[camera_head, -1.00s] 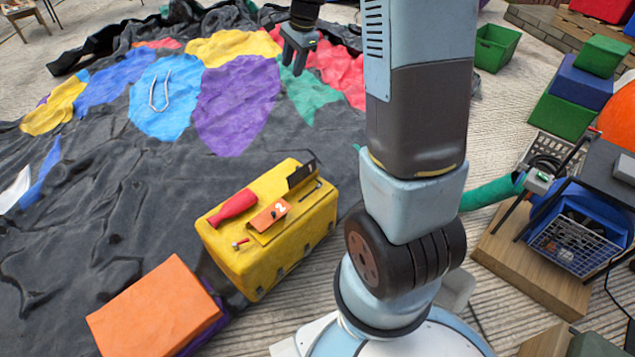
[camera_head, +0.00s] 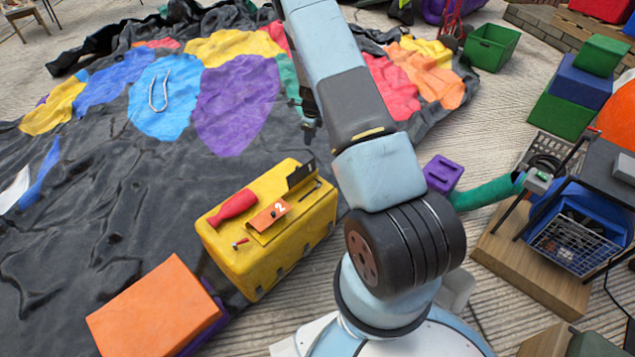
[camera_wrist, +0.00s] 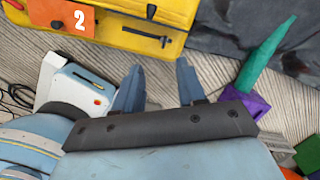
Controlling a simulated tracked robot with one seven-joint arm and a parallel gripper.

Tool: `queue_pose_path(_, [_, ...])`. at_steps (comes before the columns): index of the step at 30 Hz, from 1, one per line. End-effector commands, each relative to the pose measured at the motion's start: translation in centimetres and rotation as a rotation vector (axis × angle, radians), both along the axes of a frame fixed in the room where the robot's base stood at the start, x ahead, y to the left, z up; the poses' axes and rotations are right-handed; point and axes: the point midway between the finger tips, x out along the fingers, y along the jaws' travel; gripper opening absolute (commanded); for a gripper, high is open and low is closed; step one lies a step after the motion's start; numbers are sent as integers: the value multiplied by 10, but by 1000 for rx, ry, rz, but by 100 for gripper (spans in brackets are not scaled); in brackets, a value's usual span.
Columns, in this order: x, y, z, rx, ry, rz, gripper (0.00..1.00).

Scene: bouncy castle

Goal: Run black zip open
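A yellow block (camera_head: 245,265) stands on the black sheet's edge. A thin black zip-like strip (camera_head: 308,193) lies on its top near the right end, beside an upright black plate (camera_head: 301,174). In the wrist view the strip (camera_wrist: 143,33) runs along the yellow block (camera_wrist: 120,14) at the top, with a dark tab at its right end. I cannot tell for sure that this is the zip. My gripper (camera_head: 309,132) is above and behind the block, partly hidden by my arm. In the wrist view my gripper (camera_wrist: 160,66) has its fingers apart and empty, short of the block.
An orange tag marked 2 (camera_head: 270,215) and a red handle-shaped piece (camera_head: 233,204) sit on the block. An orange block (camera_head: 155,310) stands at front left. A purple block (camera_head: 443,174) and green tube (camera_head: 487,193) lie right of my arm. A coloured sheet (camera_head: 237,105) spreads behind.

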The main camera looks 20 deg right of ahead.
Motion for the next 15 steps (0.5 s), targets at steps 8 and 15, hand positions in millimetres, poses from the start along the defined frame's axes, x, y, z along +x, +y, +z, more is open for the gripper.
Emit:
queue_pose_path(8, [-12,-21,-92,-32,56,-198,40])
queue_pose_path(15, [-17,-26,-119,-42,67,-253,40])
